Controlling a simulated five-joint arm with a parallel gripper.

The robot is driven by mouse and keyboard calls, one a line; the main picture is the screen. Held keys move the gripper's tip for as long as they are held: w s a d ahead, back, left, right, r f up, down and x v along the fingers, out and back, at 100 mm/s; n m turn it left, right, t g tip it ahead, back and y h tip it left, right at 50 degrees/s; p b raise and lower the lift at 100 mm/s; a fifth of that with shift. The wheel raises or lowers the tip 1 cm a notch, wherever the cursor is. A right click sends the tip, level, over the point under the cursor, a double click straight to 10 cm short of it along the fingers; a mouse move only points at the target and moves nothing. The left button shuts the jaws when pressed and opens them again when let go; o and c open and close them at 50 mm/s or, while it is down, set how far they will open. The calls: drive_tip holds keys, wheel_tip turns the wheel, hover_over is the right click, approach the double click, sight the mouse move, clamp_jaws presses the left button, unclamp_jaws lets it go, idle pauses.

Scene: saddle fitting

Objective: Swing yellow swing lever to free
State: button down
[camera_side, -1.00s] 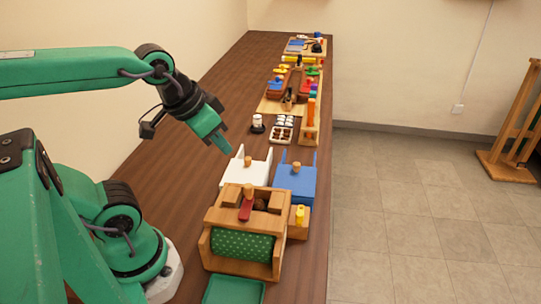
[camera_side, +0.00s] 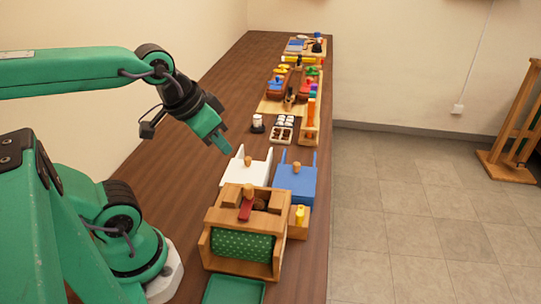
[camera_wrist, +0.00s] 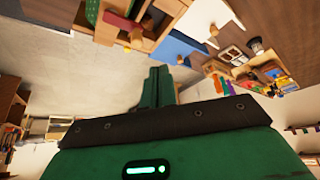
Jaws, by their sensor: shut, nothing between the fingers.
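A small yellow upright piece (camera_side: 300,214) stands on a wooden block at the right of the wooden box with the green dotted roll. Other yellow pieces (camera_side: 281,70) sit far back on the long board. I cannot tell from these views which yellow piece is the swing lever, or its position. My gripper (camera_side: 227,148) is shut and empty, in the air left of the white and blue boxes, apart from every yellow piece. In the wrist view my gripper's green fingers (camera_wrist: 157,72) are together with nothing between them.
The wooden box (camera_side: 247,268) carries a red lever (camera_side: 246,209). White (camera_side: 246,171) and blue (camera_side: 294,185) boxes with knobs stand behind it, a green tray (camera_side: 234,291) in front. A dark cup (camera_side: 257,124) and parts tray (camera_side: 281,135) stand farther back. Bare table (camera_side: 190,185) lies below my gripper.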

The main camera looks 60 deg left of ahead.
drive_tip(key=c, duration=1.6)
unclamp_jaws()
drive_tip(key=m+g, duration=0.6)
drive_tip(key=m, duration=0.8)
hover_over(300, 213)
drive_tip(key=f, duration=1)
drive_tip(key=shift+a+f, duration=0.1)
drive_tip(key=shift+a, duration=0.15)
drive_tip(key=shift+w+d+f, duration=0.2)
drive_tip(key=shift+d+f, duration=0.05)
drive_tip(key=shift+f, duration=0.1)
drive_tip(key=shift+s+f, duration=0.2)
drive_tip(key=shift+f, duration=3.7)
